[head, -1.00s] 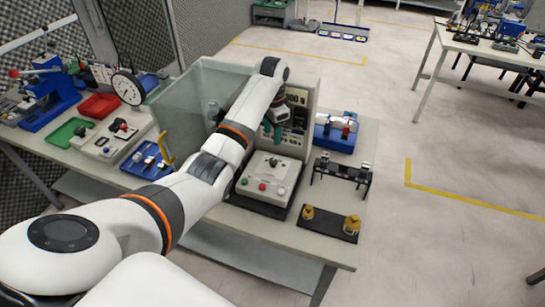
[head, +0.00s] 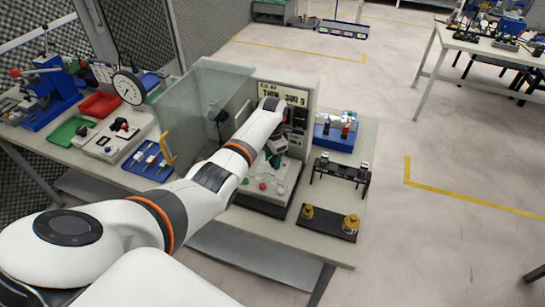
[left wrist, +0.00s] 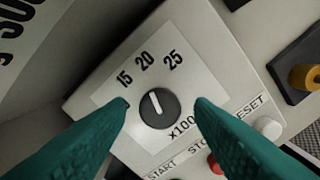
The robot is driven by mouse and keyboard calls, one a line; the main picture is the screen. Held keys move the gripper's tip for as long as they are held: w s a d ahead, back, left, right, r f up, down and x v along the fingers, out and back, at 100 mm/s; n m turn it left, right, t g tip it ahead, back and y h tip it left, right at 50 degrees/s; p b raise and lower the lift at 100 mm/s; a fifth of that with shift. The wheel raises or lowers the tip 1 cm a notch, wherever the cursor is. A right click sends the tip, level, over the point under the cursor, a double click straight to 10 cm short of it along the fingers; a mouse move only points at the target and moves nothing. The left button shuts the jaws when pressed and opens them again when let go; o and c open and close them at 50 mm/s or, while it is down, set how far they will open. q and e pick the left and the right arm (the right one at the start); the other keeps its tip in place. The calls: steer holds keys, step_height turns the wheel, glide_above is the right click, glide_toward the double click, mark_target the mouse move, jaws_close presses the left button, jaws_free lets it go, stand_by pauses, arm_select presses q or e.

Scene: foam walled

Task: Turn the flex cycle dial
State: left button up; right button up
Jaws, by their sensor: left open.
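The flex cycle dial (left wrist: 158,107) is a round dark knob with a white pointer line, on a white control box marked 15, 20, 25 and x100. Its pointer aims up and slightly left in the left wrist view, near the 20. My left gripper (left wrist: 160,104) is open, with a green finger on each side of the dial and a gap to it on both sides. In the head view my left gripper (head: 273,158) is above the back of the control box (head: 262,185) and hides the dial. My right gripper is not in view.
The box has START, STOP and RESET buttons; the red button (left wrist: 215,163) and white button (left wrist: 268,128) lie near the right finger. A clear guard panel (head: 200,105) stands left of the arm. A black tray with brass parts (head: 328,222) lies to the right.

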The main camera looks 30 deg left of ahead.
arm_select(q)
steer(key=c, duration=1)
steer(key=shift+n, duration=0.3)
steer(key=shift+r+n+p, duration=0.1)
steer(key=shift+n+p, duration=0.8)
steer(key=shift+n, duration=0.3)
steer(key=shift+d+n+p, duration=0.1)
steer(key=shift+n+p, duration=0.65)
steer(key=shift+n, duration=1.65)
steer(key=o, duration=1)
